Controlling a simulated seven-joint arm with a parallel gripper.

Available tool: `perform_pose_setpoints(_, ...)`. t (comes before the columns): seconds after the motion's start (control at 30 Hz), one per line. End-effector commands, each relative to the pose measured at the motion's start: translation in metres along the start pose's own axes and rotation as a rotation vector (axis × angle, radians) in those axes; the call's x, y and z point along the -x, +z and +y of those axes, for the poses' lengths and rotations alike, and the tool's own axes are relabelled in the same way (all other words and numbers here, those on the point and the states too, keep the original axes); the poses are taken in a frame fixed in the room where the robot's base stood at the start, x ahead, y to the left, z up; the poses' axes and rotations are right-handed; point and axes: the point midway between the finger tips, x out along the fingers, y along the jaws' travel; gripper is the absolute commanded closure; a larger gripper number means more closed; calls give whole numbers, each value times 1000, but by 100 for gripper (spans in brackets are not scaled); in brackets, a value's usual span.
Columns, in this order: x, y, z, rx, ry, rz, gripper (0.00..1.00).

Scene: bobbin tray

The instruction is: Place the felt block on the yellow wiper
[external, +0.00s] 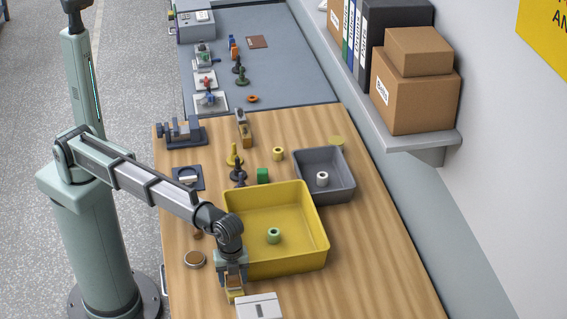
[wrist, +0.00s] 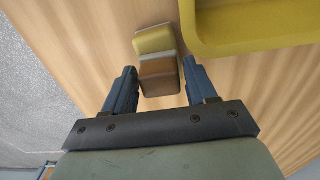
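My gripper (external: 234,284) points down at the table's near left, just left of the yellow bin's front corner. In the wrist view my gripper (wrist: 158,70) is open, with a gap between each finger and a brown block (wrist: 158,80), which I take for the felt block. A yellow piece with a pale band (wrist: 153,41), seemingly the yellow wiper, shows just beyond the brown block and touches or overlaps it. I cannot tell whether the block rests on it or beside it. In the external view the fingers partly hide both pieces.
The yellow bin (external: 319,225) holds a green bobbin (external: 273,235) and stands close right of my gripper. A white box (external: 259,307) is near its front right.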

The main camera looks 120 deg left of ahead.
Motion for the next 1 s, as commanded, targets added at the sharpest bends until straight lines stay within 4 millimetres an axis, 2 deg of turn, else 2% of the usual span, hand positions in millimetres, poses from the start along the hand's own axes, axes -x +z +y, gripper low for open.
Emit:
perform_pose_setpoints(0.03, 0, 0, 0, 0, 0, 0, 38)
perform_pose_setpoints(0.17, 0, 0, 0, 0, 0, 0, 28)
perform_pose_setpoints(0.4, 1, 0, 0, 0, 0, 0, 28)
perform_pose_setpoints(0.53, 10, 0, 0, 0, 0, 0, 28)
perform_pose_setpoints(0.67, 28, -1, -1, 0, -1, 1, 28)
perform_pose_setpoints(1.0, 91, -1, -1, 0, -1, 1, 28)
